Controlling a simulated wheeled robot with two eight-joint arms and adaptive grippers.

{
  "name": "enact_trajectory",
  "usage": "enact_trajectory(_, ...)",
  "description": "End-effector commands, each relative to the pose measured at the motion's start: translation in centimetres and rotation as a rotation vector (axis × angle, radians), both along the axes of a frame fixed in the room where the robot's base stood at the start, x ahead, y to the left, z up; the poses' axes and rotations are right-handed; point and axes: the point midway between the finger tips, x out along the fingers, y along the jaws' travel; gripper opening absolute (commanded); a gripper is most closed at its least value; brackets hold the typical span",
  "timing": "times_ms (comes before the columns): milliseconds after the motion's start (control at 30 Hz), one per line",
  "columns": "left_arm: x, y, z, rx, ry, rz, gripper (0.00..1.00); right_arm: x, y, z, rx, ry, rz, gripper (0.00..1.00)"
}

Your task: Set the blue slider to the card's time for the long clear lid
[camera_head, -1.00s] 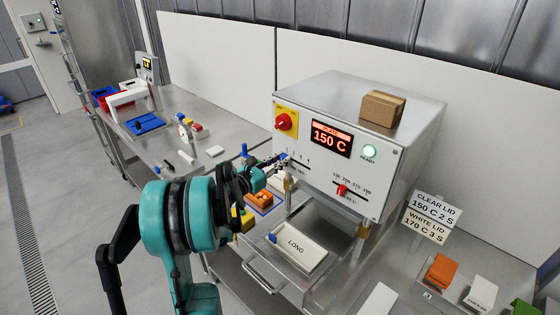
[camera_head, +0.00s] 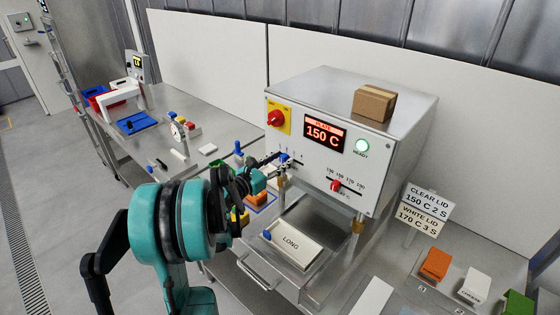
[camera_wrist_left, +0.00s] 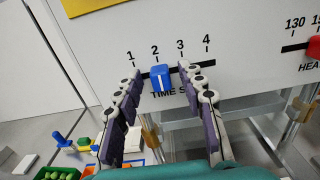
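The blue slider (camera_wrist_left: 161,77) sits on the TIME scale directly below the 2 mark in the left wrist view. It also shows small on the machine front in the head view (camera_head: 283,157). My left gripper (camera_wrist_left: 160,73) is open, with one finger on each side of the slider and visible gaps between. In the head view my left gripper (camera_head: 271,162) is at the machine's front panel. The card (camera_head: 428,205) reads CLEAR LID 150 C 2 S and WHITE LID 170 C 3 S. My right gripper is not in view.
A red heat slider (camera_head: 336,185) is right of the time scale. A plate marked LONG (camera_head: 292,243) lies in the drawer below. A cardboard box (camera_head: 374,104) stands on top.

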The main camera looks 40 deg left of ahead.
Motion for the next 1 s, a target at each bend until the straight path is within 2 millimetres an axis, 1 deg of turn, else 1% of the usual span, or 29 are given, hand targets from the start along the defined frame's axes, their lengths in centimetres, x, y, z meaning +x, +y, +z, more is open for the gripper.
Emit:
enact_trajectory(67,-0.7,0.2,0.0,0.0,0.0,0.003,0.4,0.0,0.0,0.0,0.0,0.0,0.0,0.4)
enact_trajectory(167,-2.4,0.3,0.0,0.0,0.0,0.004,0.4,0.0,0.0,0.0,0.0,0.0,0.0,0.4)
enact_trajectory(400,-7.7,0.8,0.0,0.0,0.0,0.006,0.4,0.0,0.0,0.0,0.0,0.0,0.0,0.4)
enact_trajectory(500,-9.5,0.9,0.0,0.0,0.0,0.004,0.4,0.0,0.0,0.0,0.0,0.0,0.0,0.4)
enact_trajectory(600,-10.8,0.9,0.0,0.0,0.0,0.002,0.4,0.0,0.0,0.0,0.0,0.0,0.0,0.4)
enact_trajectory(733,-11.7,1.0,0.0,0.0,0.0,0.001,0.4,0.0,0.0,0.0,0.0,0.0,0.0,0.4)
enact_trajectory(1000,-11.8,0.9,0.0,0.0,0.0,-0.001,0.4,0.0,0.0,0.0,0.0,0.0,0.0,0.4)
